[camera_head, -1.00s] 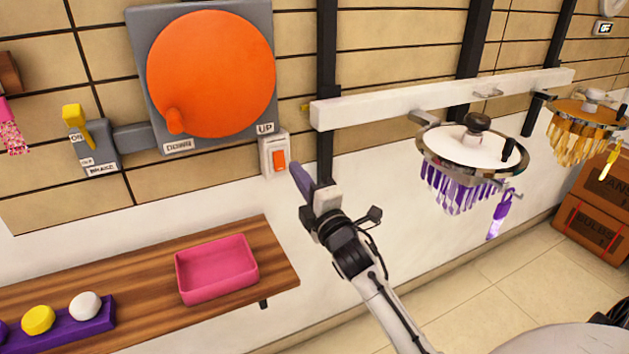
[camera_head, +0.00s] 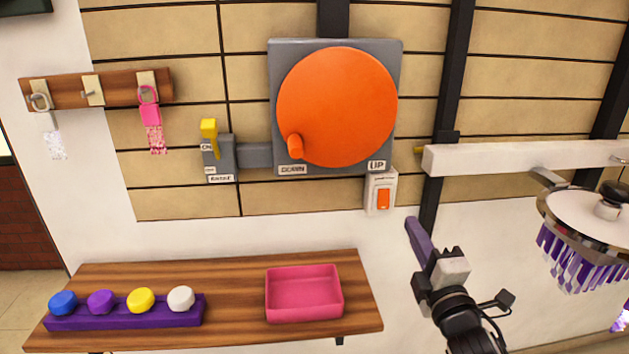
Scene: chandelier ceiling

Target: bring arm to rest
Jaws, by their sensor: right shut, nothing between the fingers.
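My right gripper (camera_head: 420,240) is at the lower right of the head view, in front of the white lower wall. Its purple fingers are shut together with nothing between them, and they point up and to the left. It is right of the wooden shelf, below the orange rocker switch (camera_head: 383,198), and appears apart from both. My right arm comes up from the bottom edge of the view. My left gripper is not in view.
A wooden shelf (camera_head: 215,270) holds a pink tray (camera_head: 304,314) and a purple rack (camera_head: 125,318) with several coloured knobs. An orange wheel (camera_head: 337,107) and a yellow brake lever (camera_head: 209,133) are on the wall. A chandelier (camera_head: 590,225) hangs from a white beam (camera_head: 530,159) at right.

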